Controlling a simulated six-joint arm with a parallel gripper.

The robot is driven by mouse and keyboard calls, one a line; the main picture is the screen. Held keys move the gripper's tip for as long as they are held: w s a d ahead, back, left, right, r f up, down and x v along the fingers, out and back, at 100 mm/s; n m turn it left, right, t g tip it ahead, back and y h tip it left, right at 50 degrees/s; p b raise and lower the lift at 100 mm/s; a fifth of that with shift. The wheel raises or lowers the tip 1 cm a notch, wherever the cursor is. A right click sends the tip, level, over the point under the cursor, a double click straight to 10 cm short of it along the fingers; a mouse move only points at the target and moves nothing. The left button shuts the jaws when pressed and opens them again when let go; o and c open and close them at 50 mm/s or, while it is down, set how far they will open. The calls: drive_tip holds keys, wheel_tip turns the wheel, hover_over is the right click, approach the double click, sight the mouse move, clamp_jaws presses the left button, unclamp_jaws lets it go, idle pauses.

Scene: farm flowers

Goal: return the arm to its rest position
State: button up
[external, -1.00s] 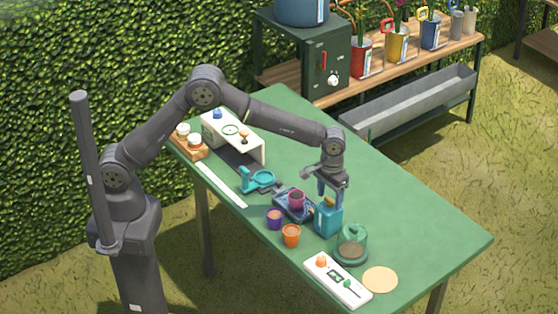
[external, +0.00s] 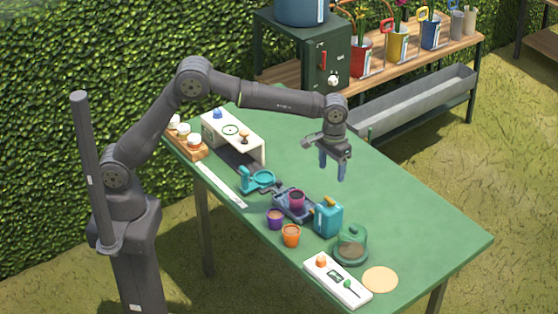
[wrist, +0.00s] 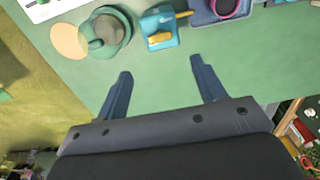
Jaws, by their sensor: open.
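My gripper (external: 333,165) is open and empty, raised above the green table (external: 400,205) with its fingers pointing down. In the wrist view its two blue fingers (wrist: 162,90) stand apart with only bare table between them.
Pots in purple (external: 274,219) and orange (external: 291,236), a magenta pot (external: 297,200) on a blue-grey stand, a green domed item (external: 352,245) and a white panel (external: 337,280) line the near side. A white box (external: 233,135) stands farther back. The table's right side is clear.

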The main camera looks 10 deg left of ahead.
wheel_tip(320, 180, up, 6)
hover_over(330, 199)
wheel_tip(330, 199, down, 17)
drive_tip(key=shift+r, duration=0.1)
drive_tip(key=shift+m, duration=0.3)
drive_tip(key=m, duration=0.7)
drive_tip(key=shift+m, duration=0.4)
wheel_tip(330, 199, up, 11)
